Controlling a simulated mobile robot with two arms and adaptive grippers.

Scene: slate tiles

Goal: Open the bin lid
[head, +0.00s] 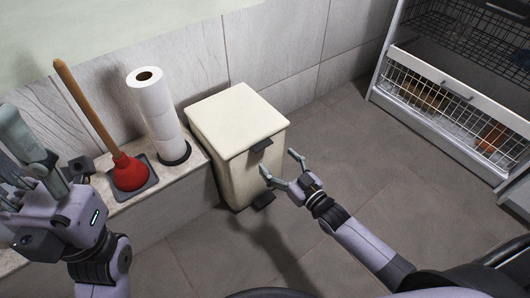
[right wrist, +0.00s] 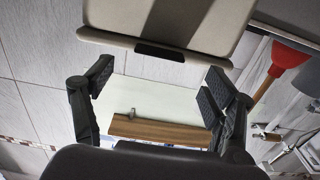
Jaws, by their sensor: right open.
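The cream bin (head: 236,167) stands on the floor against the wall, its lid (head: 235,115) shut. A dark handle tab (head: 262,145) sticks out from the lid's front edge, and a dark pedal (head: 264,200) sits at the foot. My right gripper (head: 278,161) is open and empty just in front of the tab, apart from it. In the right wrist view, the tab (right wrist: 160,51) lies beyond and between the spread fingers (right wrist: 158,84). My left gripper (head: 45,155) is at the left edge, near the ledge; its finger opening is unclear.
A ledge (head: 165,187) left of the bin holds a stack of paper rolls (head: 155,108) and a red plunger (head: 129,171) with a wooden handle. A rack with wire baskets (head: 455,105) stands at the right. The tiled floor (head: 350,150) between is clear.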

